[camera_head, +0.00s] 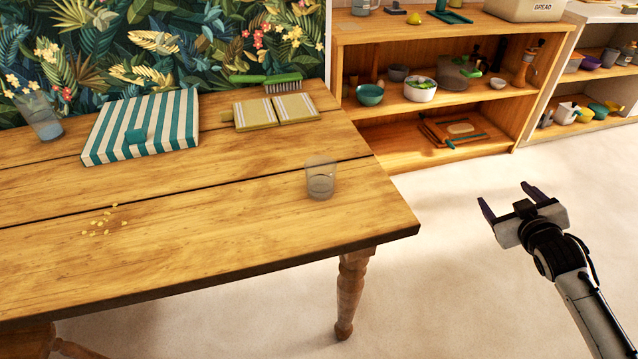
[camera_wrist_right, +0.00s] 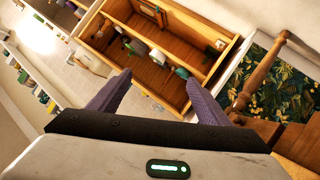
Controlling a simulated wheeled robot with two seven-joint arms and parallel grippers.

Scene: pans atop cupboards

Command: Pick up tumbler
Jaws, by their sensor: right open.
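A clear glass tumbler (camera_head: 320,178) stands upright on the wooden table (camera_head: 220,220), near its right end. My right gripper (camera_head: 507,199) is open and empty, out over the floor to the right of the table and well apart from the tumbler. In the right wrist view its two purple fingers (camera_wrist_right: 155,95) are spread with nothing between them. The tumbler does not show clearly in the right wrist view. My left gripper is not in view.
A striped cloth-covered item (camera_head: 165,120), a yellow notebook-like pair (camera_head: 277,110), a green brush (camera_head: 270,80) and a glass with flowers (camera_head: 42,115) are at the table's back. Crumbs (camera_head: 103,222) lie at left. A wooden shelf (camera_head: 360,135) stands behind. Floor between table and gripper is clear.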

